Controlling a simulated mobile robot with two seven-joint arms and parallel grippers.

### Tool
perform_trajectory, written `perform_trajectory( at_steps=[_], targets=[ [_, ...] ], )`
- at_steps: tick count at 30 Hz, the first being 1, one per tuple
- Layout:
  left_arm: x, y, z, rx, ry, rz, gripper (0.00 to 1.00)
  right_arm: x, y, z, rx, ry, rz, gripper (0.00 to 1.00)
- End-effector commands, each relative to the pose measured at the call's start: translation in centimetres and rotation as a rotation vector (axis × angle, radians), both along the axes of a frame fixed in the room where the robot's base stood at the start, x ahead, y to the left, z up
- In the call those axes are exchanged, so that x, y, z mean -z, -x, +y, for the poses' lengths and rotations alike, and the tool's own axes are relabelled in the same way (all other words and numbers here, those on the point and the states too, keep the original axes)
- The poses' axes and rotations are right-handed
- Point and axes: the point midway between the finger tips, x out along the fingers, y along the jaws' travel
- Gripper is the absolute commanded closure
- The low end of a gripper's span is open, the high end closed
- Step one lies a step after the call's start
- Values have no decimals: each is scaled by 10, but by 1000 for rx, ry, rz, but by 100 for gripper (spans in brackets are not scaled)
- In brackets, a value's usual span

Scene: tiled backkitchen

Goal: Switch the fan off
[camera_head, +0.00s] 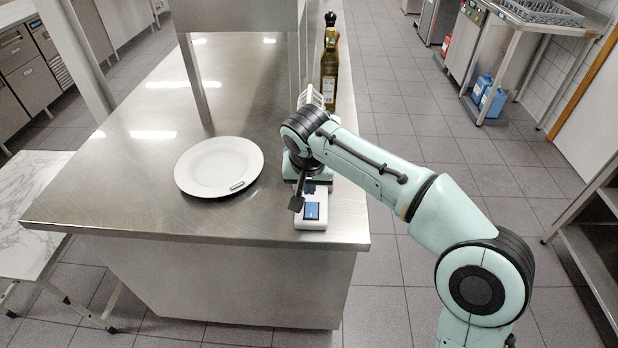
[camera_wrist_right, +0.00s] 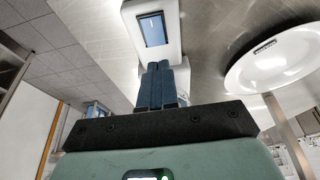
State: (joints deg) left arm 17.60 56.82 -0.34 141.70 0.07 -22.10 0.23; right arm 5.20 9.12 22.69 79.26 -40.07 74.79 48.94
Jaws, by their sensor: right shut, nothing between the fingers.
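A white unit with a blue rocker-like switch (camera_head: 311,211) sits near the front right corner of the steel table. The switch also shows in the right wrist view (camera_wrist_right: 153,30). White grille bars (camera_head: 312,97), which look like the fan, show just behind my right arm; the arm hides most of what stands there. My right gripper (camera_head: 311,189) is over the far end of the white unit. Its blue fingers (camera_wrist_right: 160,68) are together and empty, close to the unit's edge; I cannot tell whether they touch. My left gripper is out of view.
A white plate (camera_head: 215,160) lies on the steel table (camera_head: 120,190), left of my right gripper. A dark glass bottle (camera_head: 330,75) stands near the table's right edge, behind the arm. A steel shelf post (camera_head: 193,80) rises behind the plate. The front left table area is clear.

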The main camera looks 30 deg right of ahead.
Motion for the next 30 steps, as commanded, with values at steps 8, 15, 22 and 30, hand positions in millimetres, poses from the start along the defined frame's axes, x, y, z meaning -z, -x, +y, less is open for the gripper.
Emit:
perform_trajectory(
  at_steps=[8, 15, 22, 30],
  targets=[
    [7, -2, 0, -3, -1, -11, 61, 48, -9, -6, 1, 1, 3, 100],
    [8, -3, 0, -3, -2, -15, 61, 61, -11, -7, 0, 0, 0, 100],
    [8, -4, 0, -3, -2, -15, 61, 61, -11, -6, 0, 0, -1, 100],
    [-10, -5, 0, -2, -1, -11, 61, 62, -13, -8, -1, -29, 49, 100]
  ],
)
